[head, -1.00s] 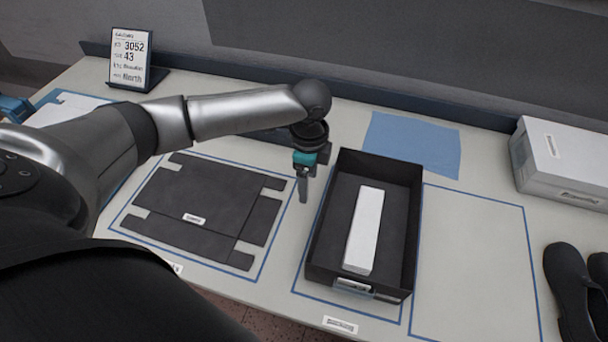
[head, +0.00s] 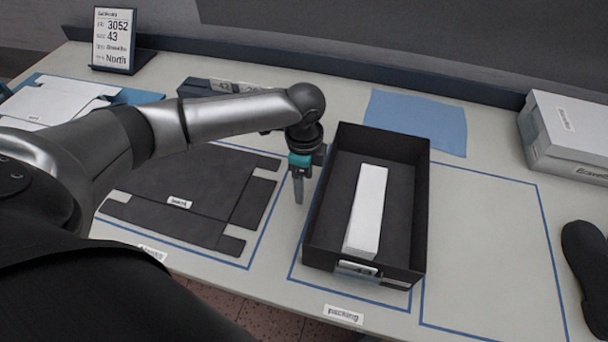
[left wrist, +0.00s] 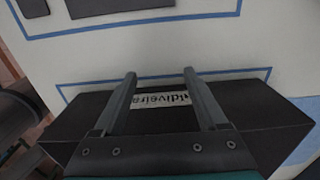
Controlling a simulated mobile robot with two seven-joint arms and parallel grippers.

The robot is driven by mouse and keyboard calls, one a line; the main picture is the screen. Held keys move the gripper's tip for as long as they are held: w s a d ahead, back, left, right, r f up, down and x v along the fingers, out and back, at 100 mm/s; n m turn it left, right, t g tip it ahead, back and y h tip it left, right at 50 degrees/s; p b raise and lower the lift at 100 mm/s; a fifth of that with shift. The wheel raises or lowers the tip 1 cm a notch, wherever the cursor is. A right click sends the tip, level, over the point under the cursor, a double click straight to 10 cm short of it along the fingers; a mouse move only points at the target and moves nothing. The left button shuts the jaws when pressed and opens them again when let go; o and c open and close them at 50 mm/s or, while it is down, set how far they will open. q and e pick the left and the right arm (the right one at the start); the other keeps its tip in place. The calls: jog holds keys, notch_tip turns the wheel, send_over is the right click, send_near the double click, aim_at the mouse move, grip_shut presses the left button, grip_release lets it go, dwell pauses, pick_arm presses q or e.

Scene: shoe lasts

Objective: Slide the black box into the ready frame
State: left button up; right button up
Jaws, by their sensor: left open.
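The black box (head: 312,222) stands open-topped inside the blue-outlined packing frame, with a long white block (head: 366,210) lying in it. My left gripper (head: 298,198) is just left of the box's left wall, fingers pointing down, apart and empty. In the left wrist view, the fingers (left wrist: 160,76) are spread in front of the dark box (left wrist: 255,125), with a white printed label on its side between them. Whether they touch the box I cannot tell. The blue-outlined frame (head: 490,245) right of the box is empty; its label is not visible. My right gripper is out of view.
A flat dark box blank (head: 160,225) lies in the left frame. A blue cloth (head: 415,120) lies behind the box. An order card (head: 113,40) stands at the back left.

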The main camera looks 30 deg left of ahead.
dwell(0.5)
